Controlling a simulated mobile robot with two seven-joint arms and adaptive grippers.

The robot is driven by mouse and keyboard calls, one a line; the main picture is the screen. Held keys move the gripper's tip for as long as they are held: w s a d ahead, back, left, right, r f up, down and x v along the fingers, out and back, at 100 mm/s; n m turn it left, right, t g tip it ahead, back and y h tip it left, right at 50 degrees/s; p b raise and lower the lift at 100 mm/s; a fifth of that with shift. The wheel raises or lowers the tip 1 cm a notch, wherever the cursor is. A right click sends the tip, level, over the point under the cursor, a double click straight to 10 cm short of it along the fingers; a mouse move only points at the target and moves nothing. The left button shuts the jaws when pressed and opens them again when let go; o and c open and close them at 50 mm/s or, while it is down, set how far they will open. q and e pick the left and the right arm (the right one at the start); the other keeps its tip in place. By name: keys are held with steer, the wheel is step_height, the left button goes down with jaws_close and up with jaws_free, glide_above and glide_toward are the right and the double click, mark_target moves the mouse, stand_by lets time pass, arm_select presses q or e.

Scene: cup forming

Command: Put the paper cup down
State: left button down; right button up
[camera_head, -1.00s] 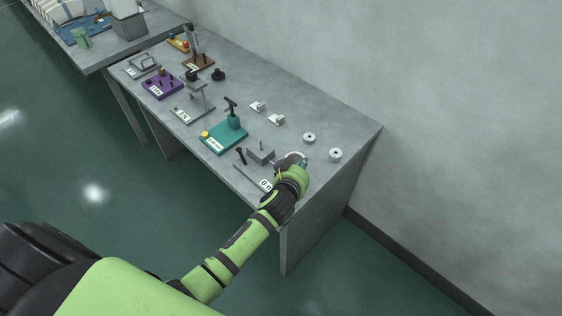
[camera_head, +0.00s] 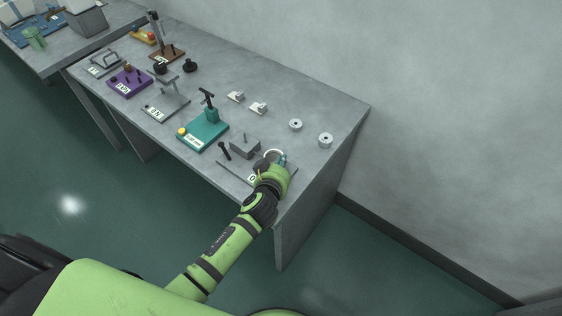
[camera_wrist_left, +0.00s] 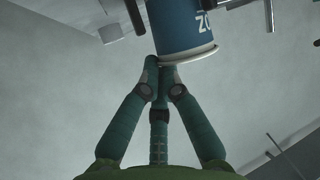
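The blue paper cup (camera_wrist_left: 183,22) with a white rim fills the top middle of the left wrist view, its lettering partly cut off. Its pale rim (camera_head: 274,153) shows as a ring in the head view. My left gripper (camera_wrist_left: 158,72) has its green fingers drawn together at the cup's rim and seems to pinch it there; it also shows in the head view (camera_head: 281,162). The cup is over or on the grey plate fixture (camera_head: 291,176) at the near right end of the table. Whether its base touches is hidden. My right gripper is not in view.
A grey block (camera_head: 244,146) and a black post (camera_head: 223,150) stand just left of the gripper. A teal fixture (camera_head: 203,133) is further left. Two white round pieces, one of them the nearer spool (camera_head: 325,140), lie behind. The table's right end (camera_head: 320,165) is bare.

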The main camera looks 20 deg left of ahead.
arm_select(q)
steer(key=shift+d+f, duration=0.1)
steer(key=shift+f, duration=0.1)
steer(key=c, duration=1.6)
jaws_free()
steer(key=shift+r, duration=0.1)
steer(key=shift+o, duration=0.8)
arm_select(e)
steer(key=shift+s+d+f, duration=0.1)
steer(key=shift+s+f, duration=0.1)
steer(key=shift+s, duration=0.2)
arm_select(q)
steer(key=shift+r, duration=0.15)
steer(key=b+v, duration=0.1)
steer(key=v, duration=1.1)
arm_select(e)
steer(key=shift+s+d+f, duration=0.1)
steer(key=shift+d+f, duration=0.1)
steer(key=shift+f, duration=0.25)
